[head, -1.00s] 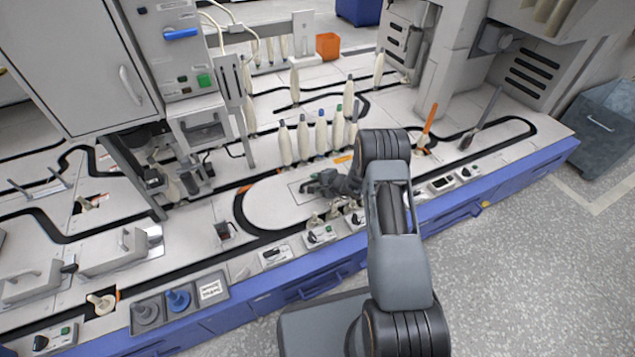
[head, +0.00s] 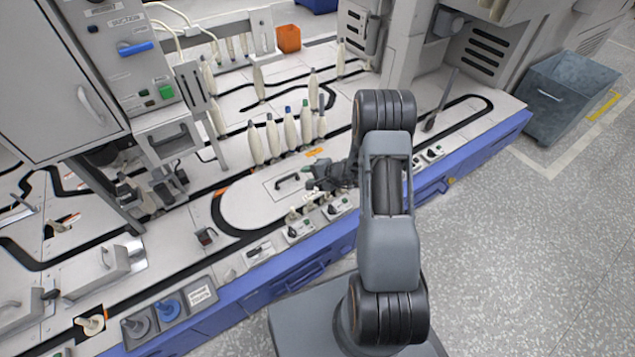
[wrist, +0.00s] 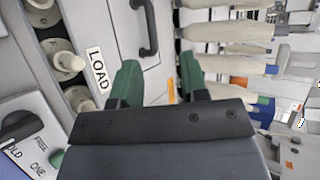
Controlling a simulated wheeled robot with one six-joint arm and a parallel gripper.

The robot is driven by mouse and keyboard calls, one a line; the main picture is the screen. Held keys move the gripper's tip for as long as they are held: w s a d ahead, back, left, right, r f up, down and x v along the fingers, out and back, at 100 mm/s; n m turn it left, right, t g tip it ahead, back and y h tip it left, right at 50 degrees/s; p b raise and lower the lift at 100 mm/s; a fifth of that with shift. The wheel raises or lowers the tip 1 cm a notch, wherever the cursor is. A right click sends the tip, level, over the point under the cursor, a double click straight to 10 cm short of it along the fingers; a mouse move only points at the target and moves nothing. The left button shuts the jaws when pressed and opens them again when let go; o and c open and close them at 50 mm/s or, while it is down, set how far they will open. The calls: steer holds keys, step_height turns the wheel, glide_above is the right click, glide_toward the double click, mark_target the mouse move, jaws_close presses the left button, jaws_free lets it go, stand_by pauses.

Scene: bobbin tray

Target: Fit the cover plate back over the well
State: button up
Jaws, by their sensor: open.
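The cover plate (head: 275,187) is a pale flat panel with a black bar handle (head: 292,180), lying in the rounded pale deck behind the front rail. It looks level with the deck, and no open well shows around it; I cannot tell if it is fully seated. My gripper (head: 316,180) is open and empty, just right of the handle and apart from it. In the wrist view, the green fingers (wrist: 158,82) are spread with nothing between them. The handle (wrist: 147,28) shows beyond them, near the top edge.
A row of cream bobbins (head: 273,135) stands just behind the plate. Small pegs (head: 292,217) and switch boxes (head: 300,230) line the front edge, with a LOAD label (wrist: 98,68) beside the pegs. An orange mark (head: 316,152) lies behind my gripper. A grey bin (head: 570,95) stands at right.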

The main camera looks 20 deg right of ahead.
steer(key=s+a+r+n+g, duration=0.3)
steer(key=s+a+r+n, duration=0.15)
steer(key=r, duration=0.35)
steer(key=s+a+r+n+g, duration=0.35)
steer(key=s+r, duration=0.25)
steer(key=r, duration=0.2)
steer(key=s+d+r+n+h, duration=0.2)
steer(key=s+r+h, duration=0.1)
steer(key=s, duration=0.3)
steer(key=s+d+r+n+h, duration=0.1)
steer(key=s+r+n+h, duration=0.1)
steer(key=s+r+h, duration=0.2)
steer(key=s, duration=0.3)
steer(key=shift+s+d+r+h, duration=0.15)
steer(key=shift+d+r+h, duration=0.05)
steer(key=shift+d+h, duration=0.2)
steer(key=shift+r, duration=0.15)
